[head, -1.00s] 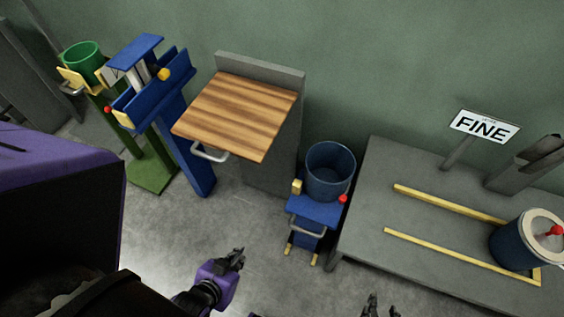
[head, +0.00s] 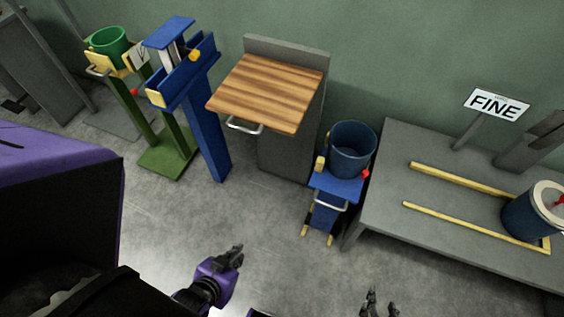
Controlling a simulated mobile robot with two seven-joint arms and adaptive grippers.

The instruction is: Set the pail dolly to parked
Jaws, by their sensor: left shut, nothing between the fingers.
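A small blue dolly (head: 337,189) with a silver front handle (head: 331,208) carries a dark blue pail (head: 352,150). It stands on the floor between the wooden-topped stand and the grey bench. A red knob (head: 366,174) and a yellow block (head: 320,163) are at its sides. A green dolly (head: 166,160) with a green pail (head: 108,43) is at the far left. My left gripper (head: 237,252) is shut and empty, in front of the blue dolly and apart from it. My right gripper (head: 377,300) is partly cut off at the bottom edge; its jaw state is unclear.
A blue stand (head: 206,135) and a wooden-topped stand (head: 268,92) with a handle stand along the wall. The floor before the blue dolly is clear.

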